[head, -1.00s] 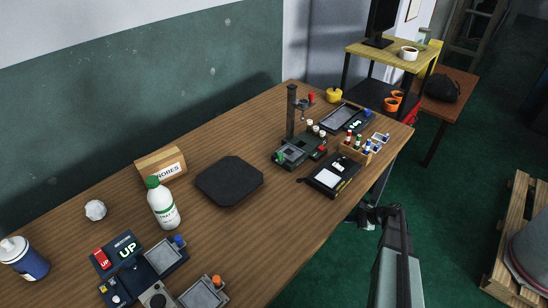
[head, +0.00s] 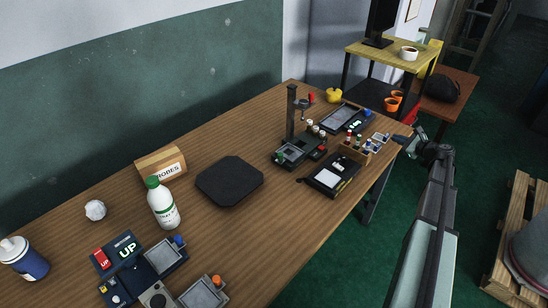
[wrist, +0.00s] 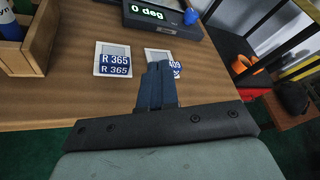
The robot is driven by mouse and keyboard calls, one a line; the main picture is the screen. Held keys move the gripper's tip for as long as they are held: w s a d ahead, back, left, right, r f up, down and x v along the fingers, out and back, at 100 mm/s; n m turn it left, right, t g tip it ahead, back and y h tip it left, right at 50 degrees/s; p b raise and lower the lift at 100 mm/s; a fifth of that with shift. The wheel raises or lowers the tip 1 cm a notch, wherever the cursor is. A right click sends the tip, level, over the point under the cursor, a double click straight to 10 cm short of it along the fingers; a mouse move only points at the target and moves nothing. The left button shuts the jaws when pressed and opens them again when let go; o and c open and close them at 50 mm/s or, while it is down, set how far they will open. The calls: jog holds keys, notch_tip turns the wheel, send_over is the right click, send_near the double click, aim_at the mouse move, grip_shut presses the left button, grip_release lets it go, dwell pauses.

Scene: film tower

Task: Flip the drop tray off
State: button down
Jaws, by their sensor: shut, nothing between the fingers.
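My gripper (head: 408,141) is at the right edge of the wooden table, by two blue-and-white number cards. In the wrist view its fingers (wrist: 158,88) are shut and empty, in front of the right card. Nothing is plainly labelled as a drop tray.
A wooden rack of small bottles (head: 354,150) stands left of my gripper. The R 365 card (wrist: 114,60) lies flat. A black post device (head: 291,120), dark pad (head: 229,181), white bottle (head: 163,205) and PROBES box (head: 161,164) stand on the table.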

jog(key=w+a+r+n+h, duration=0.1)
jog(key=w+a+r+n, duration=0.35)
jog(key=a, duration=0.35)
jog(key=w+a+r+n, duration=0.3)
jog(key=w+a+r, duration=0.15)
jog(key=a, duration=0.45)
jog(key=w+a+r+n+h, duration=0.1)
jog(key=w+a+r+n, duration=0.3)
jog(key=a+r, duration=0.3)
jog(key=a+r+n+t, duration=0.2)
jog(key=a+r+n, duration=0.45)
jog(key=a, duration=0.65)
jog(key=a+r+n+t, duration=0.2)
jog(key=a+r+n, duration=0.2)
jog(key=a+r, duration=0.7)
jog(key=s+a+f+n+g, duration=0.5)
jog(key=s+a+f+n, duration=0.1)
jog(key=s+a+f, duration=0.55)
jog(key=s+d+f+n+g+h, duration=0.1)
jog(key=s+d+f+g+h, duration=0.1)
jog(key=s+f, duration=0.4)
jog(key=s+d+f+n+g+h, duration=0.1)
jog(key=s+f+h, duration=0.3)
jog(key=s, duration=0.8)
notch_tip(320, 180, down, 3)
jog(key=shift+s+d+r+g, duration=0.1)
jog(key=shift+s+d+g, duration=0.4)
jog(key=shift+g, duration=0.4)
